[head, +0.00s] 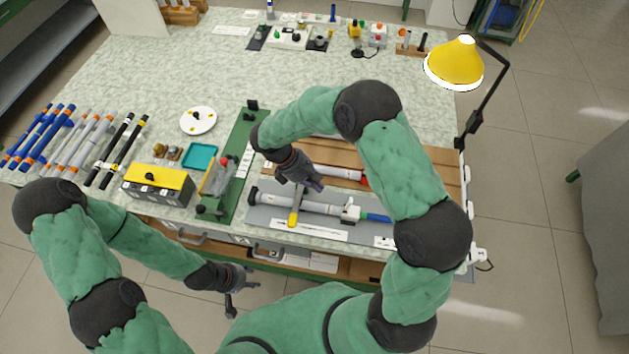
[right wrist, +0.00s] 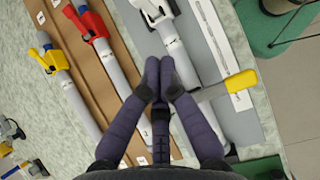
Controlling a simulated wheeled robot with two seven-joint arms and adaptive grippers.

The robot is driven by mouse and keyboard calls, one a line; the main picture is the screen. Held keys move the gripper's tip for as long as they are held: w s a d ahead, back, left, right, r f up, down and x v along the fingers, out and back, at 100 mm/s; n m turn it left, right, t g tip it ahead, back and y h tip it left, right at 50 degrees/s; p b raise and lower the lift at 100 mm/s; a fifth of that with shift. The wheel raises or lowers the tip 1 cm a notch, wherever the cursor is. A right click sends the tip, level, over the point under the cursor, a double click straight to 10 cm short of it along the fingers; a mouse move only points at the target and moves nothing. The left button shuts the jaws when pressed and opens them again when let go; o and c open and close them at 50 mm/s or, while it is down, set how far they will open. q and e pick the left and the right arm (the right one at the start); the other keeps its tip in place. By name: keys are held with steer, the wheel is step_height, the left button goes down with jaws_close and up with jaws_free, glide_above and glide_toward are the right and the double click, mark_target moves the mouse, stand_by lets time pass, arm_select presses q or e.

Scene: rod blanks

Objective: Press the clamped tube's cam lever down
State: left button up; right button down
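A white tube (head: 325,208) lies in a fixture on a grey plate (head: 268,219) at the front of the bench; it also shows in the right wrist view (right wrist: 186,57). A cam lever with a yellow handle (head: 294,217) crosses the tube toward the front edge. In the right wrist view its yellow end (right wrist: 243,80) lies right of my fingertips; its exact tilt is unclear. My right gripper (head: 318,186) is over the tube, behind the lever, its fingers (right wrist: 160,80) together and empty, apart from the lever. My left gripper (head: 243,282) hangs before the bench; its fingers are too small to judge.
A brown board (head: 430,165) with a red-ended tube (right wrist: 97,38) lies behind the plate. Left of it are a green base (head: 243,135), a yellow-topped box (head: 160,177) and several rods (head: 85,140). A yellow lamp (head: 453,65) stands at right.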

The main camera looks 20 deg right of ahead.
glide_toward(347, 205)
steer(key=shift+w+a+f+b, duration=0.15)
steer(key=shift+a+f, duration=0.2)
steer(key=shift+f, duration=0.25)
steer(key=shift+w+a+f+b, duration=0.15)
steer(key=shift+a+f, duration=0.15)
steer(key=shift+f, duration=0.35)
steer(key=s+d, duration=0.1)
steer(key=d+f, duration=0.1)
steer(key=shift+s+d, duration=0.35)
steer(key=shift+s, duration=0.05)
steer(key=shift+s+d, duration=0.3)
steer(key=shift+d, duration=0.15)
